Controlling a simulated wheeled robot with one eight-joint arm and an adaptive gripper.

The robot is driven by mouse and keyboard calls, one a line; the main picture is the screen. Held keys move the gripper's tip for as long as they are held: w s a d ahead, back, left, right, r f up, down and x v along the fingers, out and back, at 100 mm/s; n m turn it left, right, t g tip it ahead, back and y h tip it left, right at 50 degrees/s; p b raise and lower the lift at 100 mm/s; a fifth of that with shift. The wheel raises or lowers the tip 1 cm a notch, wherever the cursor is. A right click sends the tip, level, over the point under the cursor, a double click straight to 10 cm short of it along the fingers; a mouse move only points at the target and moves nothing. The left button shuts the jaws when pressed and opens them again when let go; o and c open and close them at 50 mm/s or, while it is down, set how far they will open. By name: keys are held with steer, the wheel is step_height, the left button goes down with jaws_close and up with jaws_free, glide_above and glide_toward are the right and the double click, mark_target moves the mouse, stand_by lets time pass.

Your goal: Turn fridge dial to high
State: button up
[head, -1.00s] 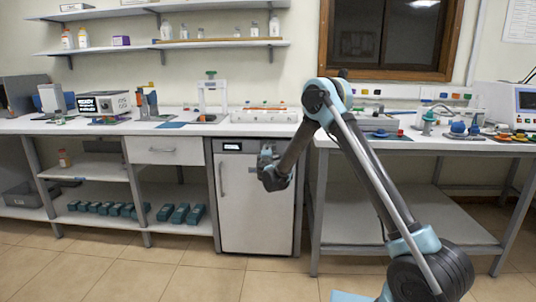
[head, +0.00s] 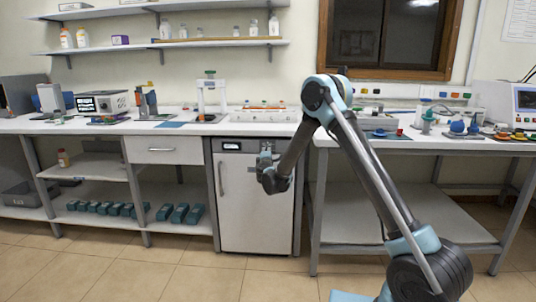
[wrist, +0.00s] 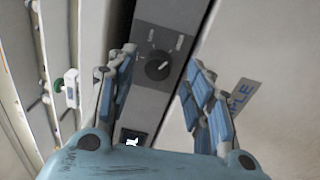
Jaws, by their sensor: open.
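The fridge (head: 248,212) is a white under-counter unit with a grey panel along its top. In the wrist view the dial (wrist: 158,66) is a dark round knob on the dark grey panel (wrist: 155,95), with a few light marks around it. My gripper (wrist: 163,75) is open, with its blue-padded fingers spread to the left and right of the dial. The dial shows between them, and no contact is visible. In the head view my gripper (head: 266,158) is in front of the upper right part of the fridge, and the dial is hidden there.
A small display (head: 232,146) is on the fridge panel, and a vertical handle (head: 222,180) is on the door's left. The white counter (head: 180,127) above holds lab equipment. A second table (head: 410,143) stands to the right. The floor in front of the fridge is clear.

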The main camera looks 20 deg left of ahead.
steer(key=v, duration=0.9)
steer(key=shift+s, duration=0.3)
steer(key=shift+d+f, duration=0.1)
steer(key=shift+d, duration=0.05)
